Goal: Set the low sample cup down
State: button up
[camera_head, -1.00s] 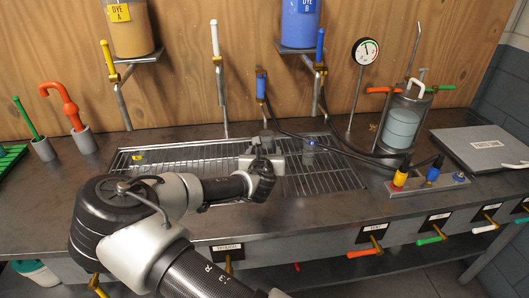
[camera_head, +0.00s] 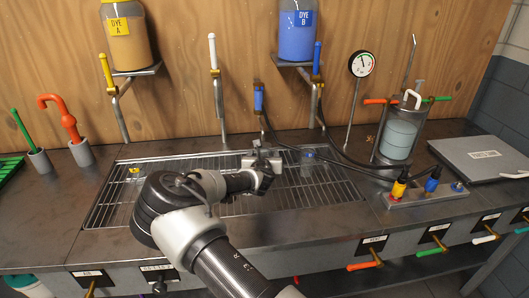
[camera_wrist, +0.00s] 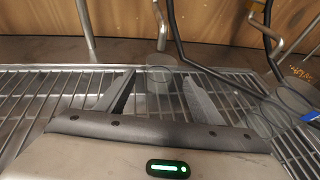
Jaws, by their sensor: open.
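My gripper (camera_head: 262,157) is low over the wire rack, near its middle; in the wrist view its two fingers (camera_wrist: 158,92) are spread apart with nothing gripped. A translucent grey cup (camera_wrist: 159,79) stands upright on the rack, just beyond and between the fingertips, apart from both. In the head view it is mostly hidden behind my gripper. Another clear cup (camera_wrist: 268,120) shows at the right of the wrist view, with a blue patch beside it; a small cup (camera_head: 308,157) is right of my gripper in the head view. I cannot tell which cup is the low one.
The wire rack (camera_head: 335,192) is bare at its front. Dark hoses (camera_head: 340,167) run behind and right of my gripper. Taps (camera_head: 259,97) hang above the rack's back edge. A pressure tank (camera_head: 398,138) and valve block (camera_head: 428,192) stand at the right.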

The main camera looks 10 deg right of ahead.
aim_at(264, 152)
jog(key=x, duration=0.6)
jog(key=shift+w+d+f, duration=0.1)
jog(key=shift+w, duration=0.05)
jog(key=c, duration=0.9)
jog(key=o, duration=0.9)
jog(key=v, duration=1.7)
jog(key=shift+s, duration=0.2)
